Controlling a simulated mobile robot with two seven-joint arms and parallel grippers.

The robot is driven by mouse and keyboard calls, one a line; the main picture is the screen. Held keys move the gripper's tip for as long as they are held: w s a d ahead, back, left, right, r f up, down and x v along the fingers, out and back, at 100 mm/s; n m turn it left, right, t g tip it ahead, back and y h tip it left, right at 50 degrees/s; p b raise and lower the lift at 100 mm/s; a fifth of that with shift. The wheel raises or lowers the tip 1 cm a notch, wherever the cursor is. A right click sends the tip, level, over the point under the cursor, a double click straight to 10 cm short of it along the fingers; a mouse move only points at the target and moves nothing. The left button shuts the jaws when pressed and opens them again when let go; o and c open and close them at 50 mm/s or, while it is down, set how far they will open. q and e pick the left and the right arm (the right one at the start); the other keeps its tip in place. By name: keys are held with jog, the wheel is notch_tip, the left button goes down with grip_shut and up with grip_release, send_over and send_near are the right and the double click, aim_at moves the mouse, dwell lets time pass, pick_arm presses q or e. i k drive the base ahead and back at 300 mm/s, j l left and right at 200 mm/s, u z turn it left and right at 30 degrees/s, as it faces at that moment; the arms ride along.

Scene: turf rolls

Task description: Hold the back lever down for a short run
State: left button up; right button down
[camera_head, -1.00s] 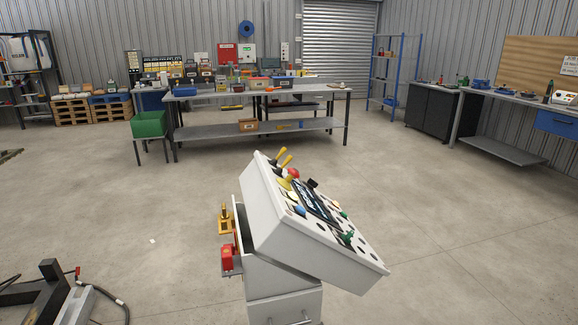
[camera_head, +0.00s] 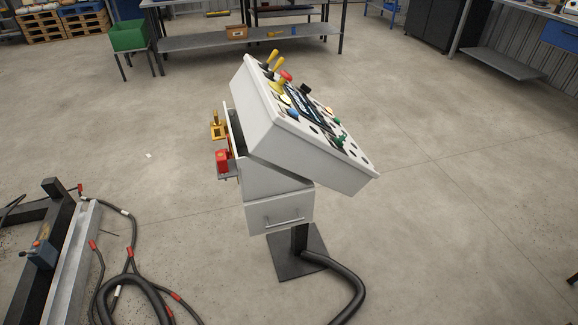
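A light grey control console (camera_head: 278,205) stands on a dark post and base plate, with its sloped panel (camera_head: 338,150) facing right. Two yellow-handled levers (camera_head: 272,62) stand up close together at the panel's far upper end. Another yellow handle (camera_head: 277,87) is nearer, beside a red knob (camera_head: 286,75). A separate yellow fitting with an upright handle (camera_head: 217,126) is on the console's left side. I cannot tell which of these is the back lever. Neither of my grippers is in view.
A red box-like fitting (camera_head: 223,161) juts from the console's left side. A thick black hose (camera_head: 350,285) runs from its base. A metal frame (camera_head: 70,250) and looped hoses (camera_head: 130,285) lie at lower left. A workbench (camera_head: 225,40) stands behind. The floor right of the console is clear.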

aim_at(281, 60)
jog(key=z, duration=0.55)
jog(key=i+z, duration=0.1)
jog(key=z, duration=0.4)
jog(key=l+z, duration=0.1)
jog(key=z, duration=0.45)
jog(key=i+z, duration=0.1)
jog(key=z, duration=0.4)
jog(key=j+z, duration=0.1)
jog(key=z, duration=0.45)
jog(key=i+z, duration=0.1)
jog(key=z, duration=0.4)
jog(key=j+z, duration=0.1)
jog(key=z, duration=0.45)
jog(key=j+z, duration=0.1)
jog(key=z, duration=0.4)
jog(key=i+j+z, duration=0.2)
jog(key=j, duration=0.2)
jog(key=j+z, duration=0.2)
jog(key=j, duration=0.2)
jog(key=j+u, duration=0.35)
jog(key=j, duration=0.5)
jog(key=j+u, duration=0.35)
jog(key=j, duration=0.5)
